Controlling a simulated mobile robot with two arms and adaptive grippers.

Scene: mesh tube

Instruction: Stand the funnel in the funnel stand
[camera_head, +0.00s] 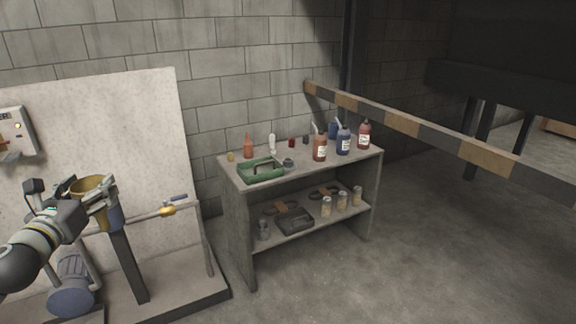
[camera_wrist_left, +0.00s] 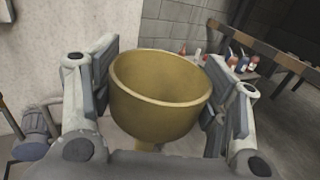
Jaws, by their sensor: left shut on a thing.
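The funnel (camera_head: 88,188) is a brass-yellow cone with a wide round rim. My left gripper (camera_head: 100,192) is shut on it at the left of the head view, in front of the pale panel. In the left wrist view the funnel (camera_wrist_left: 160,95) sits between the two fingers, its open mouth facing up and its narrow spout partly hidden below. The funnel is held roughly upright. I cannot make out a funnel stand for certain in either view. My right gripper is not in view.
A grey workbench (camera_head: 225,172) stands right of the panel (camera_head: 150,130). On it are a green tray (camera_head: 261,170), a red-brown bottle (camera_head: 320,148) and a blue bottle (camera_head: 343,140). A blue motor (camera_head: 72,285) and a dark post (camera_head: 130,265) stand below the gripper. Floor at right is clear.

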